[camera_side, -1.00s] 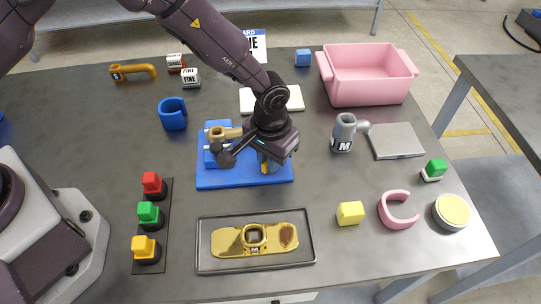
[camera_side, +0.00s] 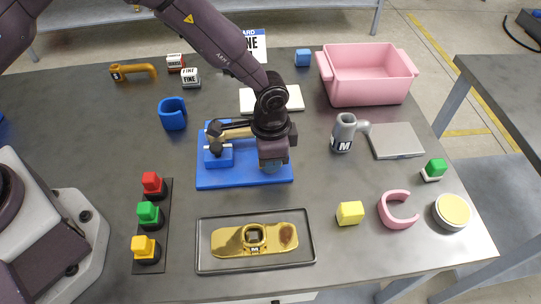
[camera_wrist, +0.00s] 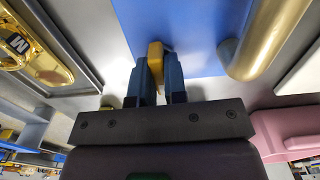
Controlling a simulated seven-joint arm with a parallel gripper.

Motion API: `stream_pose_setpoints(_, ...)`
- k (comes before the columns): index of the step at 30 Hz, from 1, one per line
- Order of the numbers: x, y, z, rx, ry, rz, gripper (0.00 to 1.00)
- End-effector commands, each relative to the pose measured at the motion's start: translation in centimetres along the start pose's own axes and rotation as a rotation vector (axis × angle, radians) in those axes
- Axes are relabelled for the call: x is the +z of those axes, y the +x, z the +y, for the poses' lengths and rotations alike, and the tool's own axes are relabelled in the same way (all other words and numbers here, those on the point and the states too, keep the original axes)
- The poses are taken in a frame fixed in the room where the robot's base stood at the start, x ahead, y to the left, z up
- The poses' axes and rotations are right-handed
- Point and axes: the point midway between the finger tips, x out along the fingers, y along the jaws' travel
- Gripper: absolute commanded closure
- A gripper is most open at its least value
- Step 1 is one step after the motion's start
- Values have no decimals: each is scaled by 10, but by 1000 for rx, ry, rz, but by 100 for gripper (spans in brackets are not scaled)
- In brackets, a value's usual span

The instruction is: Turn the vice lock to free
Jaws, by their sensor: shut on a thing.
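The vice has a flat blue base plate (camera_side: 225,179) with a blue block (camera_side: 220,157) on its left part. A brass-coloured cylinder (camera_side: 236,131) lies at the vice, partly hidden by my arm; it also shows in the wrist view (camera_wrist: 262,40). My gripper (camera_side: 272,166) is low over the right part of the plate. In the wrist view its two fingers (camera_wrist: 157,72) are shut on a small yellow lever (camera_wrist: 155,58), which looks like the vice lock. The side view hides the lever behind my gripper, so its exact setting cannot be told.
A dark-rimmed tray (camera_side: 207,263) with a gold plate lies in front. A grey mug-like part (camera_side: 343,134) marked M stands to the right, and a blue ring (camera_side: 173,114) to the left. A button strip (camera_side: 140,220) is at front left, a pink bin (camera_side: 368,80) at back right.

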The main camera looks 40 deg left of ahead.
Motion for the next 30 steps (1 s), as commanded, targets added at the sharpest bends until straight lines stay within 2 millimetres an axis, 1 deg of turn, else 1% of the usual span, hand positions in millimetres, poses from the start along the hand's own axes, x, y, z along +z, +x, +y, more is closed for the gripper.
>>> stream_pose_setpoints(7, 1, -1, 0, 1, 50, -6, 100)
stream_pose_setpoints(19, 1, -1, 0, 1, 57, -7, 100)
stream_pose_setpoints(20, 1, -1, 0, 1, 57, -7, 85)
stream_pose_setpoints(21, 1, -1, 0, 1, 56, -7, 76)
stream_pose_setpoints(23, 1, -1, 0, 0, 56, -6, 62)
stream_pose_setpoints(30, 1, 0, 0, 0, 53, -3, 62)
